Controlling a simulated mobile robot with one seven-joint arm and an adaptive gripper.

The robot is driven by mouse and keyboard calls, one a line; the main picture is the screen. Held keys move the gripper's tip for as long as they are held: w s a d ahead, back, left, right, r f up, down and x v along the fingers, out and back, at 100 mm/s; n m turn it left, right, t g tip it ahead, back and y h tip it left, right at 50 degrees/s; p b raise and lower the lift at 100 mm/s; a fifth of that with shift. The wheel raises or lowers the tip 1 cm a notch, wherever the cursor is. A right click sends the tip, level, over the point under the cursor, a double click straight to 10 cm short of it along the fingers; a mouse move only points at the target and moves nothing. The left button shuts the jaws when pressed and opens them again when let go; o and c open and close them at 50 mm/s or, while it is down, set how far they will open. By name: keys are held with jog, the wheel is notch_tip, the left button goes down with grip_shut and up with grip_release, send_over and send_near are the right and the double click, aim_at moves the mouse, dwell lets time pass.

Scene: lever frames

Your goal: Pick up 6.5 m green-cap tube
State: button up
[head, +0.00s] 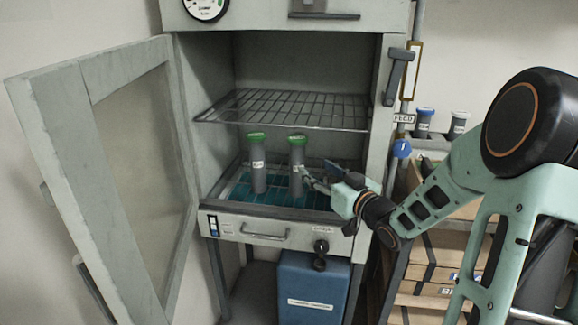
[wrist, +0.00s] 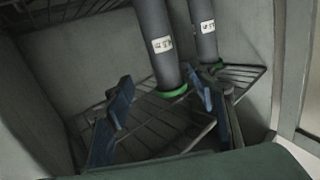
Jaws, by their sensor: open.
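Two grey tubes with green caps stand upright on the lower shelf inside the open cabinet, a left tube (head: 258,176) and a right tube (head: 296,168). Each has a white label too small to read, so I cannot tell which is 6.5 m. My gripper (head: 309,177) is at the right tube, coming from the right. In the wrist view the tubes show with caps downward, a nearer tube (wrist: 158,62) and a farther tube (wrist: 204,32). My open gripper (wrist: 158,84) has the nearer tube showing between its blue fingers, closer to the right finger; contact is unclear.
A wire shelf (head: 285,107) spans the cabinet above the tubes. The cabinet door (head: 120,170) stands open at left. A blue-capped tube (head: 424,122) and a grey-capped tube (head: 458,126) stand outside at right. A blue box (head: 312,290) is below.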

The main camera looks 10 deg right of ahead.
aim_at(301, 155)
jog(key=shift+y, duration=0.3)
jog(key=b+x, duration=0.1)
jog(key=x, duration=0.2)
jog(key=r+b+x, duration=0.1)
jog(key=x, duration=0.3)
jog(key=b+x, duration=0.1)
jog(key=x, duration=0.2)
jog(key=shift+w+a+r, duration=0.1)
jog(key=shift+a+r, duration=0.1)
jog(key=shift+r, duration=0.1)
jog(key=shift+c, duration=0.5)
grip_shut()
